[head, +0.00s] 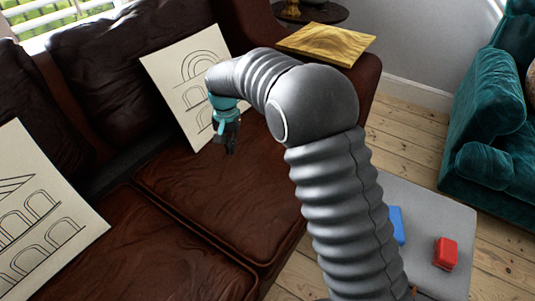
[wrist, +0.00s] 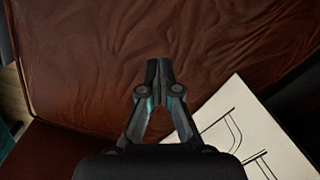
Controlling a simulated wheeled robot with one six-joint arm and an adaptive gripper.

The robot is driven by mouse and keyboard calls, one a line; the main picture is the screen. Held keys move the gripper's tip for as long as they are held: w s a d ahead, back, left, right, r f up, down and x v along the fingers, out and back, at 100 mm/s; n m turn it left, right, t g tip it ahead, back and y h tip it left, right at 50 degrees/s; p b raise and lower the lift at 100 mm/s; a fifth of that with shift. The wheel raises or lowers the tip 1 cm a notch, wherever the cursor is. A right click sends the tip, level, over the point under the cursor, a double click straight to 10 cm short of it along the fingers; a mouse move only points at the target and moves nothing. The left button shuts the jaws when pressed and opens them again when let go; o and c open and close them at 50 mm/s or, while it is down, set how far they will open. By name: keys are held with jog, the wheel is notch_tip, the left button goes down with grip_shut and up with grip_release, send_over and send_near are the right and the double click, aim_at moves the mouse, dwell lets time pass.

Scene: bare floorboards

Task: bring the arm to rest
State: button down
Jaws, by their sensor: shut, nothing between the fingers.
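My gripper (head: 230,148) hangs from the bent grey arm in the head view, above the seat of a dark brown leather sofa (head: 215,200). In the wrist view my gripper (wrist: 160,75) points at the leather seat (wrist: 200,40), its fingers together with nothing between them. My arm rises from the lower right of the head view and bends over to the left.
Drawing boards lean on the sofa, one behind my gripper (head: 165,75) and one at left (head: 40,215). A wooden board (head: 325,44) lies on the armrest. A grey surface (head: 425,205) holds a blue block (head: 397,226) and a red block (head: 445,253). A teal armchair (head: 490,120) stands right.

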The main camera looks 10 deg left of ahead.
jog(key=s+d+f+n, duration=0.2)
jog(key=s+f, duration=0.1)
jog(key=shift+s+d, duration=0.15)
jog(key=shift+d, duration=0.2)
jog(key=s+d+r+m+t, duration=0.1)
jog(key=s+d+r, duration=0.5)
jog(key=d, duration=0.7)
jog(key=s+d+r+m+t, duration=0.1)
jog(key=s+d+r+t, duration=0.1)
jog(key=s+d+r, duration=0.5)
jog(key=s+d+r+m+t, duration=0.2)
jog(key=s+d+r, duration=0.4)
jog(key=d, duration=1.2)
jog(key=s, duration=0.3)
jog(key=shift+s+d+r+t, duration=0.15)
jog(key=shift+d+t, duration=0.15)
jog(key=shift+d, duration=0.1)
jog(key=shift+a, duration=0.1)
